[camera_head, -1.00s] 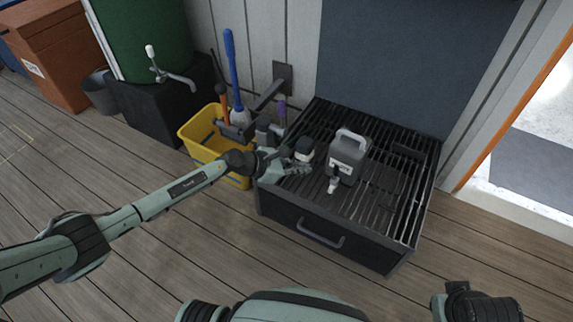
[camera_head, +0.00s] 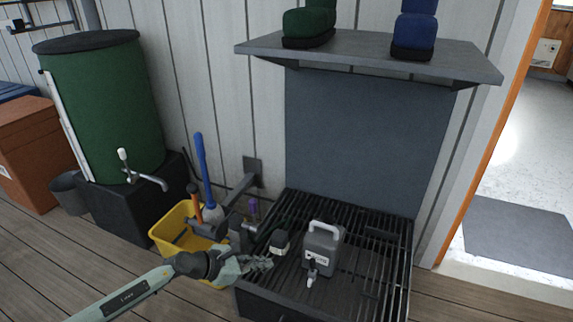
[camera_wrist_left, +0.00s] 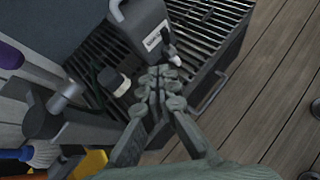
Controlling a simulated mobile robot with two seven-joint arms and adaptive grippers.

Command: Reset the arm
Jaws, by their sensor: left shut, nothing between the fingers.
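My left gripper (camera_head: 258,264) is shut and empty. It hangs over the left front part of the slatted black rack (camera_head: 389,262), in front of a small dark cup-like item with a pale band (camera_head: 279,243). In the left wrist view the shut fingers (camera_wrist_left: 160,88) show in the middle, with the small item (camera_wrist_left: 114,82) to their left. A grey container with a handle and a small tap (camera_head: 321,250) stands on the rack to the right of the gripper, apart from it. My right gripper is not in view.
A yellow bucket (camera_head: 171,231) with brushes stands left of the rack. A green barrel (camera_head: 105,105) with a tap stands farther left. A grey shelf (camera_head: 370,60) with boots juts out above the rack. A doorway opens at the right.

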